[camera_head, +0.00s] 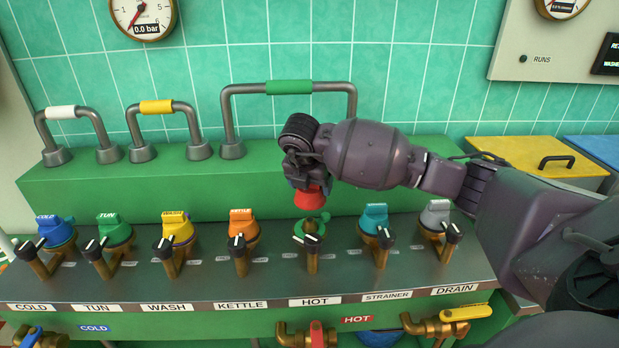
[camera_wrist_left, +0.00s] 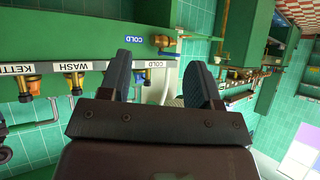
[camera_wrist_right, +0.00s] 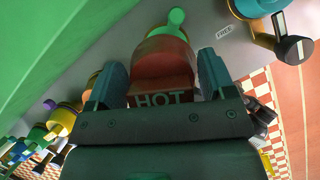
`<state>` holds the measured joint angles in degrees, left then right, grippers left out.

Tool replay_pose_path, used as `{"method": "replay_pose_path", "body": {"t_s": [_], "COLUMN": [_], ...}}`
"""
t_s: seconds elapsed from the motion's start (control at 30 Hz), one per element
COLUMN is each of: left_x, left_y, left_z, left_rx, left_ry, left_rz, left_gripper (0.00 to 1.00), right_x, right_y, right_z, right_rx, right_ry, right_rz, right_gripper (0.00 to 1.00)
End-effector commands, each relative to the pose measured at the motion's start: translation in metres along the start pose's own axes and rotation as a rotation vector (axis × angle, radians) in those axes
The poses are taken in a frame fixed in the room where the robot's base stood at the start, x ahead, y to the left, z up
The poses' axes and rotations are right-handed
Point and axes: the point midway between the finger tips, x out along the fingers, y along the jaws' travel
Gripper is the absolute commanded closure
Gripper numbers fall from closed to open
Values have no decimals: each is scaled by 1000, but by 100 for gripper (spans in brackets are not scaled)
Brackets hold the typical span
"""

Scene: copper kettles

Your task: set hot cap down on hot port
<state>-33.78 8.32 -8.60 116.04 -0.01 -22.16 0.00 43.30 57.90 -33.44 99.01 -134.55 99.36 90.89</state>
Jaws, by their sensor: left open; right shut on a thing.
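My right gripper (camera_head: 306,183) is shut on the red hot cap (camera_head: 309,199), whose HOT label shows between the fingers in the right wrist view (camera_wrist_right: 165,85). The cap is held upright over the hot port (camera_head: 312,228), above the HOT label (camera_head: 315,301). The port shows a green ring and a black-and-white lever. The cap's underside is hidden, and I cannot tell whether it touches the port. My left gripper (camera_wrist_left: 165,85) is open and empty in the left wrist view, and out of the head view.
Neighbouring ports carry caps: orange kettle (camera_head: 243,224) to the left, teal strainer (camera_head: 374,217) and grey drain (camera_head: 436,215) to the right. Small levers stand in front. Behind is a raised green ledge (camera_head: 130,193) with bar handles (camera_head: 228,125).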

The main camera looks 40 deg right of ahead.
Motion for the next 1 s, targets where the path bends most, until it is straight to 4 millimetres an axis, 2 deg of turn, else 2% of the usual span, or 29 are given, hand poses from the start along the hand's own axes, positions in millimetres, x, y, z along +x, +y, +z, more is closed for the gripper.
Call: {"method": "replay_pose_path", "body": {"t_s": [0.03, 0.1, 0.5, 0.7, 1.0], "left_x": [3, 5, 19, 20, 18], "left_y": [1, 2, 7, 7, 5], "left_z": [5, 5, 9, 7, 7], "left_rx": [0, 1, 6, 9, 14], "left_ry": [-5, -2, -6, -1, -2], "left_rz": [2, 3, 14, 15, 15], "left_gripper": [43, 43, 43, 43, 43], "right_x": [12, 20, 64, 73, 73], "right_y": [0, 0, 0, 0, 0], "right_z": [-5, -8, -26, -30, -30], "right_rx": [-2, -2, 0, 0, 1], "right_ry": [3, 3, 2, 0, -1], "right_rz": [-4, -4, -3, 0, 1], "right_gripper": [45, 45, 45, 45, 45]}}
